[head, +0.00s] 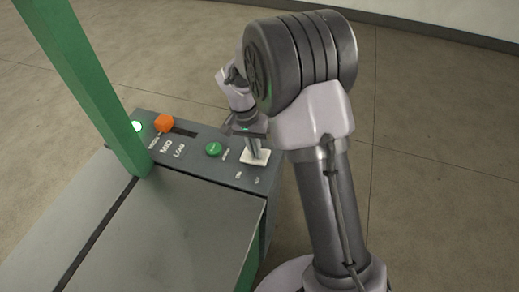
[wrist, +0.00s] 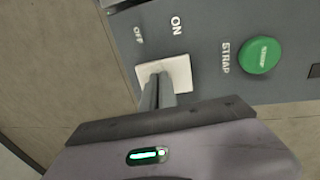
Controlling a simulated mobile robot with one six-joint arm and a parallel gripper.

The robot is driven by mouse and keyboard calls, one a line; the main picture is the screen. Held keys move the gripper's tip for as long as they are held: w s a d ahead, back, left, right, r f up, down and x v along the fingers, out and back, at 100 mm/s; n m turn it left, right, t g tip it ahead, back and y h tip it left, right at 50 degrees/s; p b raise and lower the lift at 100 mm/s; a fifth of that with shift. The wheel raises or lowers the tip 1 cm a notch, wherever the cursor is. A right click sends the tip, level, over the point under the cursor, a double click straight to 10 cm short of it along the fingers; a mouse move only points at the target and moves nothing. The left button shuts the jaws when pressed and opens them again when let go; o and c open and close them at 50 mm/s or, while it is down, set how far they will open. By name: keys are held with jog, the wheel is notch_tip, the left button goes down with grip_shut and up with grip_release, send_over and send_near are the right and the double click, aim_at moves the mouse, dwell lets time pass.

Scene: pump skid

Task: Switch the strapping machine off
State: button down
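The strapping machine's dark grey control panel (head: 190,150) runs along the far side of its table. A white switch plate (head: 262,160) sits at the panel's right end; it also shows in the wrist view (wrist: 181,70), next to the labels ON and OFF. My gripper (head: 251,157) points down at this plate, its narrow grey fingers together. In the wrist view the fingertips (wrist: 157,82) are over the plate's lower left part, near the OFF side. They hide part of the switch, so its position and any contact cannot be told.
A green STRAP button (head: 213,149) is left of the plate; it shows large in the wrist view (wrist: 260,55). An orange slider knob (head: 163,123) and a lit white-green lamp (head: 137,126) are farther left. A green post (head: 90,85) rises from the table. Open floor lies behind the panel.

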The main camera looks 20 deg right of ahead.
notch_tip(320, 180, up, 17)
jog(key=w+a+p, duration=0.1)
jog(key=a+p, duration=0.1)
jog(key=p, duration=0.5)
jog(key=shift+w+a+r, duration=0.15)
jog(key=shift+w+a, duration=0.05)
jog(key=shift+w, duration=0.15)
notch_tip(320, 180, down, 3)
jog(key=p, duration=0.9)
jog(key=shift+s+d+h, duration=0.1)
jog(key=shift+d+h, duration=0.05)
jog(key=shift+h, duration=0.25)
jog(key=shift+f, duration=0.3)
jog(key=b, duration=0.3)
send_near(248, 154)
jog(key=s+d+f, duration=0.1)
jog(key=f, duration=0.1)
jog(key=s+d+f, duration=0.1)
jog(key=d+f, duration=0.1)
jog(key=s+d+f, duration=0.1)
jog(key=d+f, duration=0.1)
